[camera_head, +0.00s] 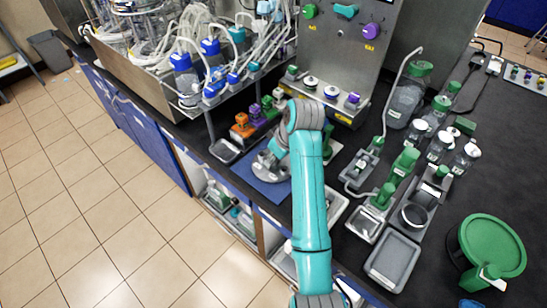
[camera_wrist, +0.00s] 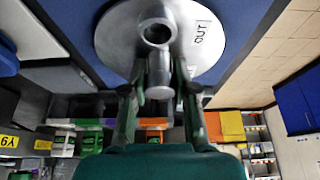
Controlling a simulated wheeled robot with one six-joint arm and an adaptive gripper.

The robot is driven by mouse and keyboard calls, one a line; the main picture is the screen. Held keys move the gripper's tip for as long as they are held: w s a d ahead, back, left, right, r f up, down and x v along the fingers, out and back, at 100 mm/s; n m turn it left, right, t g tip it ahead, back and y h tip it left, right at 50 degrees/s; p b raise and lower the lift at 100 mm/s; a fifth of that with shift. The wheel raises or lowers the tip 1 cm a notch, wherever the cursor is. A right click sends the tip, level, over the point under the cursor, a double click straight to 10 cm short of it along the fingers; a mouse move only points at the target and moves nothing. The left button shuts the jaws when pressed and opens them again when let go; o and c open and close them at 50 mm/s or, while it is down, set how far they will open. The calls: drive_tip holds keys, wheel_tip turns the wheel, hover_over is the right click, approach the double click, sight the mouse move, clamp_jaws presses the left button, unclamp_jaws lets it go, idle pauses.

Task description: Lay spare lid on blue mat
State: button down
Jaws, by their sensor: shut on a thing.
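The spare lid is a round grey metal disc (camera_wrist: 205,55) with a ring-shaped hub, a short stub and the marking "OUT". In the wrist view my gripper (camera_wrist: 158,92) has a finger on each side of the stub and is shut on it. In the head view the lid (camera_head: 267,168) is over the blue mat (camera_head: 262,190), partly hidden by my arm, and my gripper (camera_head: 277,150) is mostly hidden too. The mat (camera_wrist: 72,42) also shows behind the lid in the wrist view. I cannot tell whether the lid touches the mat.
A small metal tray (camera_head: 225,151) lies left of the mat. Orange and purple blocks (camera_head: 243,126) stand behind it. The bioreactor panel (camera_head: 345,60) rises at the back. Green-capped bottles (camera_head: 408,160) and trays (camera_head: 392,262) crowd the bench to the right.

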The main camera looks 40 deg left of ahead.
drive_tip(key=shift+f, duration=0.2)
drive_tip(key=c, duration=0.9)
unclamp_jaws()
drive_tip(key=shift+f, duration=0.1)
